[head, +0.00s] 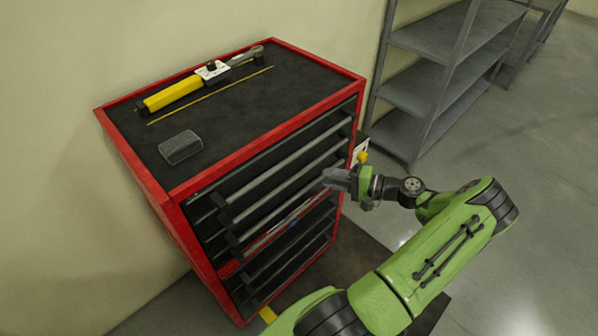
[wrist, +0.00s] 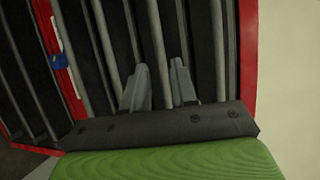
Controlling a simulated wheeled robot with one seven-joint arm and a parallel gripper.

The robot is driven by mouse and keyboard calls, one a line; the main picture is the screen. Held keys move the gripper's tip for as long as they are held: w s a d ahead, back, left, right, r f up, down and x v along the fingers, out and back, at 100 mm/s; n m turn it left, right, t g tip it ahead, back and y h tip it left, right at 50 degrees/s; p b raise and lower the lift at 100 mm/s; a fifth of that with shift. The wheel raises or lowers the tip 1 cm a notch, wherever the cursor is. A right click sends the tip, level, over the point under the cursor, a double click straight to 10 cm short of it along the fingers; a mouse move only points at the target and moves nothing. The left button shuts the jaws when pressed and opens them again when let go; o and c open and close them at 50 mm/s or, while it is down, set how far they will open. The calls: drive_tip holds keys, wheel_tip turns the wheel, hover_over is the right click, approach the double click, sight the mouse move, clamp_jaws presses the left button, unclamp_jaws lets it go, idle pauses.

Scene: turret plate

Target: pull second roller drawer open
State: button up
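A red tool chest (head: 222,160) with a black top has several black drawers with long grey bar handles on its front. The upper drawer handles (head: 283,168) show in the head view; none looks clearly pulled out. My gripper (head: 330,178) is at the front of the chest, close to the right part of these handles. In the wrist view, my gripper's two grey fingers (wrist: 160,68) stand apart, with one bar handle (wrist: 154,35) running between them. I cannot tell whether either finger touches the bar. The gripper's far side is hidden in the head view.
A yellow-handled tool (head: 180,92), a thin yellow rod (head: 208,97) and a grey block (head: 180,147) lie on the chest top. Grey metal shelves (head: 440,80) stand behind at the right. The floor (head: 535,190) at the right is clear.

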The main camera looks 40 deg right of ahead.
sight(303, 173)
drive_tip(key=p+x, duration=0.1)
drive_tip(key=x, duration=0.8)
drive_tip(key=shift+w+a+f, duration=0.1)
drive_tip(key=shift+w+a, duration=0.1)
drive_tip(key=shift+w, duration=0.1)
clamp_jaws()
